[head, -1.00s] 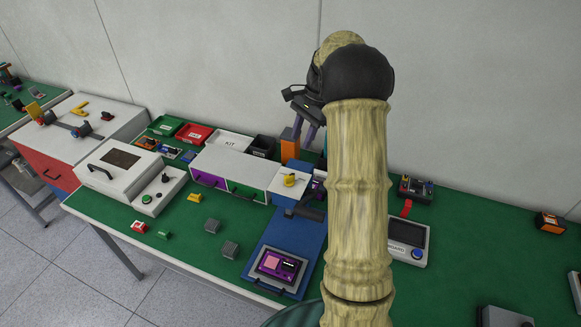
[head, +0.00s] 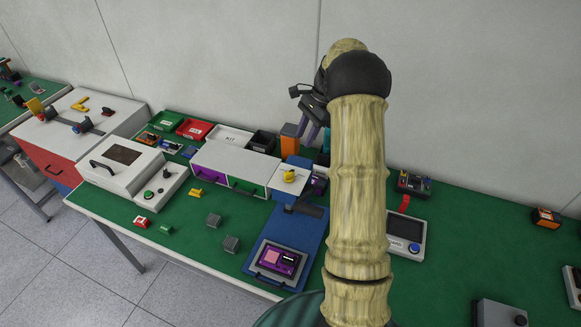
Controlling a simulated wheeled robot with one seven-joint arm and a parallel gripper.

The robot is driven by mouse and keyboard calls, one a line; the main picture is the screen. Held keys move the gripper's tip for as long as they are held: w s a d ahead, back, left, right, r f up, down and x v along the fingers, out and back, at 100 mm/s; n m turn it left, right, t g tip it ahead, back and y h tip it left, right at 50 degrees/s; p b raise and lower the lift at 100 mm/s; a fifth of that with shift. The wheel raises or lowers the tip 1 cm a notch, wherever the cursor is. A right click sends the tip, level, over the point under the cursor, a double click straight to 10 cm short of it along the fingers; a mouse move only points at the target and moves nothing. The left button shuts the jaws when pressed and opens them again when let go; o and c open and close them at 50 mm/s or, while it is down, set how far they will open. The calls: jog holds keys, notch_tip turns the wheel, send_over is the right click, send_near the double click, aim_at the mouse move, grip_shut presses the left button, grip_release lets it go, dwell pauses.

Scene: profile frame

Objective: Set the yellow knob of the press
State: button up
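The press has a blue base (head: 307,228) and a white head (head: 284,187) with a yellow knob (head: 289,175) on its top face. A purple device (head: 277,257) lies in a grey frame at the front of the base. My gripper (head: 308,137) has purple fingers pointing down, behind and slightly right of the yellow knob in the picture, apart from it. A gap shows between the fingers, and I see nothing held. My arm hides part of the area right of the press.
A white drawer unit (head: 237,162) stands left of the press, and an orange block (head: 290,139) stands behind it. A white machine with a handle (head: 131,168) is farther left. Grey blocks (head: 214,220) lie in front. A board tester (head: 405,232) stands right of my arm.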

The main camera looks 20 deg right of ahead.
aim_at(289, 172)
jog(key=p+x, duration=0.4)
jog(key=x, duration=0.9)
jog(key=shift+f, duration=0.1)
grip_shut()
